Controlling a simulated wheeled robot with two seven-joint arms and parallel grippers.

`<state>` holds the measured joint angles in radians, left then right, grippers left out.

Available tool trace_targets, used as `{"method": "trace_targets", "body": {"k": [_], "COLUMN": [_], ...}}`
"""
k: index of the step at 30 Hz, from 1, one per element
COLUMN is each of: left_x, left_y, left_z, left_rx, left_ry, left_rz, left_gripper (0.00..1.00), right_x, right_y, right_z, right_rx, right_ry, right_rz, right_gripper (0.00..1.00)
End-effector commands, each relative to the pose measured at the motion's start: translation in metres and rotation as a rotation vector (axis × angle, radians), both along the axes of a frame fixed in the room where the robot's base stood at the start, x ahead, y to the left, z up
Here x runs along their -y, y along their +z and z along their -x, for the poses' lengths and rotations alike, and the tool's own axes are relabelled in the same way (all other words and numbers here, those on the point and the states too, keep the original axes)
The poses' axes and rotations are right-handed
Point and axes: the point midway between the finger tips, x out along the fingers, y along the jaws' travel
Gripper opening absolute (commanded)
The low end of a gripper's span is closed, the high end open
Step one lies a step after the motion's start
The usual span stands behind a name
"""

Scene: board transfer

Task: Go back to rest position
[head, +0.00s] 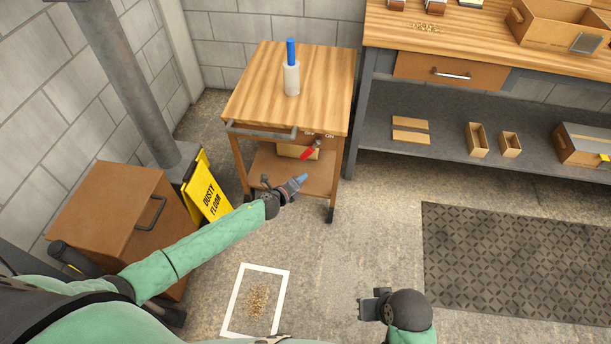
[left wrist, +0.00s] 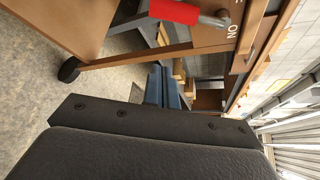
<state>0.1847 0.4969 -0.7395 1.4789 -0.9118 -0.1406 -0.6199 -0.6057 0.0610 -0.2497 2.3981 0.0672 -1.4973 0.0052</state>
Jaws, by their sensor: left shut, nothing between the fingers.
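My left gripper (head: 299,182) is stretched out in front of the lower part of a wooden cart (head: 252,88). Its blue fingers are shut with nothing between them, and they also show in the left wrist view (left wrist: 163,88). My right gripper (head: 371,306) is low over the floor at the bottom middle, apart from everything. I cannot tell whether its fingers are open or shut.
A yellow sign (head: 205,190) and brown cabinet (head: 105,215) stand left. A workbench (head: 450,35) is at the back right. A white floor frame (head: 236,300) surrounds wood chips. A dark mat (head: 520,260) lies right.

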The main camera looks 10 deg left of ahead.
Motion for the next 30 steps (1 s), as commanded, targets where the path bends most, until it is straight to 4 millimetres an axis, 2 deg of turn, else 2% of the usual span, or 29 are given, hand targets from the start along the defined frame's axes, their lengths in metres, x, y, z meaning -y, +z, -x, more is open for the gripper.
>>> {"method": "trace_targets", "body": {"k": [21, 23, 27, 30], "left_x": [-0.002, -0.008, -0.032, -0.046], "left_y": [0.001, 0.0, -0.004, 0.004], "left_z": [0.001, -0.002, -0.009, -0.012], "left_rx": [-0.013, -0.024, -0.069, -0.105], "left_ry": [0.014, 0.056, 0.22, 0.368], "left_rz": [0.026, 0.043, 0.106, 0.19], "left_gripper": [0.0, 0.0, 0.0, 0.0], "right_x": [-0.001, -0.001, 0.0, 0.001], "right_y": [0.002, 0.001, 0.0, 0.0], "right_z": [-0.002, -0.001, 0.001, 0.003], "right_rx": [0.002, -0.001, -0.013, -0.021], "right_ry": [-0.002, 0.0, 0.002, 0.003], "right_rz": [-0.003, -0.002, 0.002, 0.007], "right_gripper": [0.0, 0.0, 0.0, 0.0]}}
